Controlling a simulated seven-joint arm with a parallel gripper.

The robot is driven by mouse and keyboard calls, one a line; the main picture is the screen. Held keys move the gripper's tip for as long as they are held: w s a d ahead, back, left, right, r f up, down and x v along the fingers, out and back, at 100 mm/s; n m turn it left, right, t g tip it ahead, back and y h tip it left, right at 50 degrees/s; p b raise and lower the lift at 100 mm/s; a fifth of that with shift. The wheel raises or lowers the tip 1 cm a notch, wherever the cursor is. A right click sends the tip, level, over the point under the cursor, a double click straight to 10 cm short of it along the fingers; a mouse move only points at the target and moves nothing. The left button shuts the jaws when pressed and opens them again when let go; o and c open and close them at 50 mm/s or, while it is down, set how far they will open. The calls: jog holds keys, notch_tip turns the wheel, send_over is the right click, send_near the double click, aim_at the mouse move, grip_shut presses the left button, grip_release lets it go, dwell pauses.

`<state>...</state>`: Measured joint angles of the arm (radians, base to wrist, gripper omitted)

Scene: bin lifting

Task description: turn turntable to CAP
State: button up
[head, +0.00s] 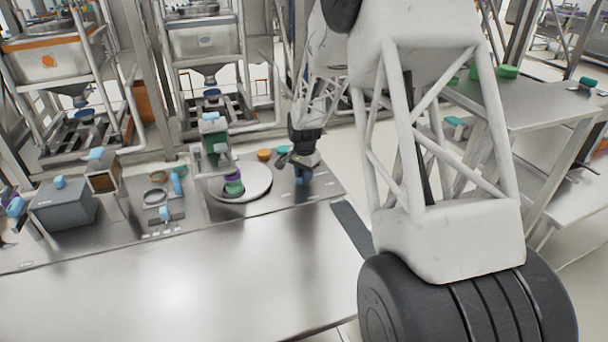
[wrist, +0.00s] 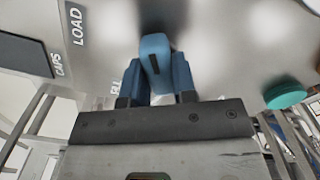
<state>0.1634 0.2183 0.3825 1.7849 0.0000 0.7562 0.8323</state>
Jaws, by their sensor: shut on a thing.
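The turntable (head: 258,184) is a round pale disc on the steel bench in the head view. A green and purple part (head: 233,183) stands at its left side. My gripper (head: 303,177) is right of the disc, low over the bench. In the wrist view my gripper (wrist: 157,85) is shut on a blue handle (wrist: 155,50), with a blue finger on each side. A LOAD label (wrist: 76,27) lies left of the handle. Another label, ending in "ILL", is partly hidden by my gripper.
A green fixture (head: 215,145) rises behind the disc. An orange bowl (head: 264,154) sits near my gripper, and a round teal piece (wrist: 286,93) lies at right in the wrist view. A grey box (head: 64,205) stands left. The front bench (head: 180,285) is clear.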

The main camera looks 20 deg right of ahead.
jog(key=shift+m, duration=0.8)
jog(key=o, duration=0.9)
jog(key=shift+r, duration=0.15)
jog(key=shift+r, duration=3.8)
